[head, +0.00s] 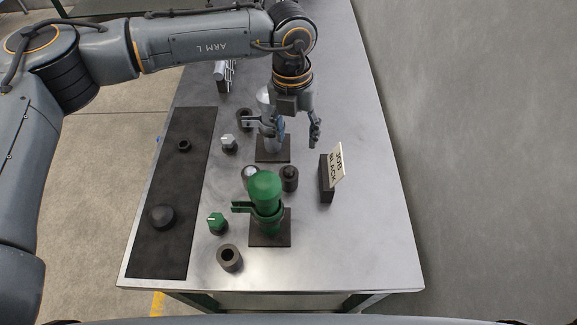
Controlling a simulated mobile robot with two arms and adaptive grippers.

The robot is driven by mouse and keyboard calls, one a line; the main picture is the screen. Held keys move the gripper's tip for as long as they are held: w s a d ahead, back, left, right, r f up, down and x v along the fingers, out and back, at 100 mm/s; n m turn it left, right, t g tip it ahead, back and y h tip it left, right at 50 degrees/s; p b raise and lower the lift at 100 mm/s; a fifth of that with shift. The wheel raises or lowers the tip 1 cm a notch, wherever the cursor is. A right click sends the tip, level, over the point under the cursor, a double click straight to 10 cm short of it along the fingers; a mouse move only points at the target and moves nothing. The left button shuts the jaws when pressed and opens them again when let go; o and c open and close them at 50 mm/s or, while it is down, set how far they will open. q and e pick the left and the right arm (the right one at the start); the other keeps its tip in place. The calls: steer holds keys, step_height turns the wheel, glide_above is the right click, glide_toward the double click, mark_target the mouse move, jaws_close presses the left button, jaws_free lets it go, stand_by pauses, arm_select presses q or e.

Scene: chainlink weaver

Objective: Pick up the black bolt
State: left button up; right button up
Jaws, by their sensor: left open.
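My left gripper (297,138) points down over the table with its fingers apart and nothing between them. It is above and beyond a dark cylinder (289,181) that has a black round top, which may be the black bolt seated in a holder; I cannot tell for sure. A dark domed piece (162,217) and a small dark ring-like piece (183,145) lie on the black mat (180,185). A small sign reading "JOB BLACK" (338,165) stands on a dark block to the right. My right gripper is out of view.
A green upright tool (265,190) stands on a dark plate, close in front of the cylinder. Green (217,223) and grey (228,143) knobs and a hollow dark cylinder (230,258) are nearby. The table's right side (370,230) is clear.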

arm_select(q)
steer(key=a, duration=0.2)
steer(key=p, duration=0.3)
glide_above(289, 170)
steer(key=shift+y, duration=0.3)
step_height(289, 170, down, 7)
steer(key=shift+a+r, duration=0.1)
steer(key=shift+r, duration=0.1)
steer(key=shift+f, duration=0.6)
steer(key=shift+s+f+p, duration=0.1)
steer(key=shift+f+p, duration=0.15)
steer(key=shift+p, duration=0.1)
step_height(289, 170, down, 4)
steer(key=shift+r+p, duration=0.15)
steer(key=shift+p, duration=0.95)
steer(key=shift+f, duration=0.55)
jaws_close()
